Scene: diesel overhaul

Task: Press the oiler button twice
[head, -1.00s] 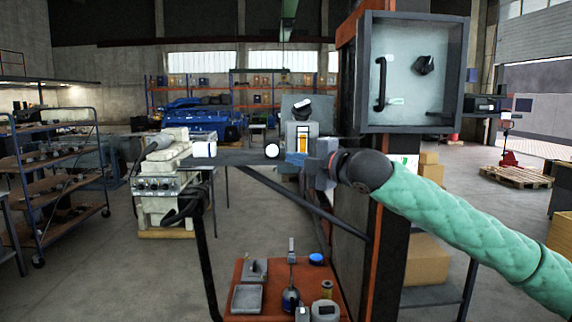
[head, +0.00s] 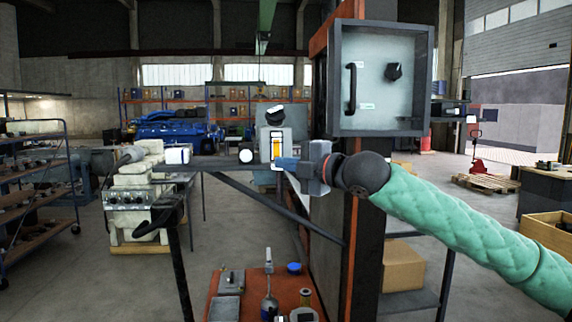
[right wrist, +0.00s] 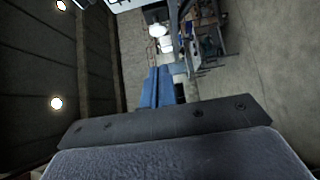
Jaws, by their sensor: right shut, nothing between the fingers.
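What looks like the oiler is a grey unit (head: 277,136) with a yellow-lit window and a black knob-like top (head: 274,114), standing at the far end of a dark bracket. I cannot make out which part is its button. My right gripper (head: 284,163) has blue fingers, shut and empty, pointing left. In the head view its fingertips overlap the unit's lower edge; I cannot tell whether they touch. The right wrist view shows the blue fingers (right wrist: 158,86) together, with white round parts (right wrist: 160,31) beyond them. My left gripper is not in view.
A grey cabinet (head: 421,80) with a black handle and knob hangs on the post above my right arm. A white ball (head: 246,155) and a white cylinder (head: 178,155) sit along the bracket. A red cart top (head: 252,290) with tools stands below. A pale machine (head: 135,207) stands left.

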